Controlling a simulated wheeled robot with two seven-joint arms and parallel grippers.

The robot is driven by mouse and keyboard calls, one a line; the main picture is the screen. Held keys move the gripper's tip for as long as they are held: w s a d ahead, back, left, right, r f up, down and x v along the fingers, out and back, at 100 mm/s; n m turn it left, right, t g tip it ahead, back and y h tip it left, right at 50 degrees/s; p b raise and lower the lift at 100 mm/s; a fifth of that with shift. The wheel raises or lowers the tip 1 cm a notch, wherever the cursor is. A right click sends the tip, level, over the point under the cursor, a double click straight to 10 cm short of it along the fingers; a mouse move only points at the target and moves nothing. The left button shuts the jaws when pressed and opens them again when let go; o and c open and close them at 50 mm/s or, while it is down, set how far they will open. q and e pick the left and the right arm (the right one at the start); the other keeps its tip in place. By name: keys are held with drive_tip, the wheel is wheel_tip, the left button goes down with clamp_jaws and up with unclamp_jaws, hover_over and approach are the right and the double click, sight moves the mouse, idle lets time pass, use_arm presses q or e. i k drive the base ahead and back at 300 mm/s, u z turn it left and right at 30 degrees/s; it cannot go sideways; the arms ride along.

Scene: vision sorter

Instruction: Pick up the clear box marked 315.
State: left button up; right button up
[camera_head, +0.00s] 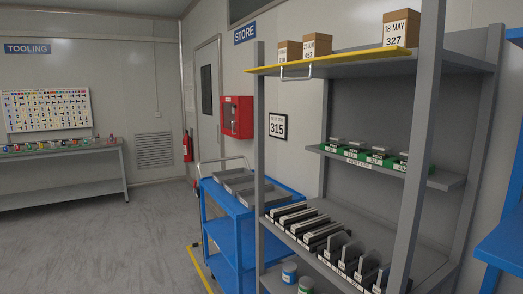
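I cannot make out a clear box marked 315. The number 315 is readable on a framed sign (277,126) on the wall left of the grey shelf rack. Small items on green bases (378,160) stand in a row on the middle shelf, with white labels too small to read surely. On the lower shelf, several dark holders with pale upright plates (300,220) carry white labels that I cannot read. Neither of my grippers is in view.
Cardboard boxes, one marked 327 (401,29), stand on the top shelf (365,64). A blue cart (232,231) with grey trays (240,186) stands left of the rack. Blue shelving (503,243) is at the right edge. The grey floor (95,245) at left is open.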

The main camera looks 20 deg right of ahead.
sight(356, 146)
drive_tip(key=u, duration=0.35)
drive_tip(key=i, duration=2)
drive_tip(key=z, duration=0.7)
drive_tip(key=i, duration=1.45)
drive_tip(key=z, duration=1.25)
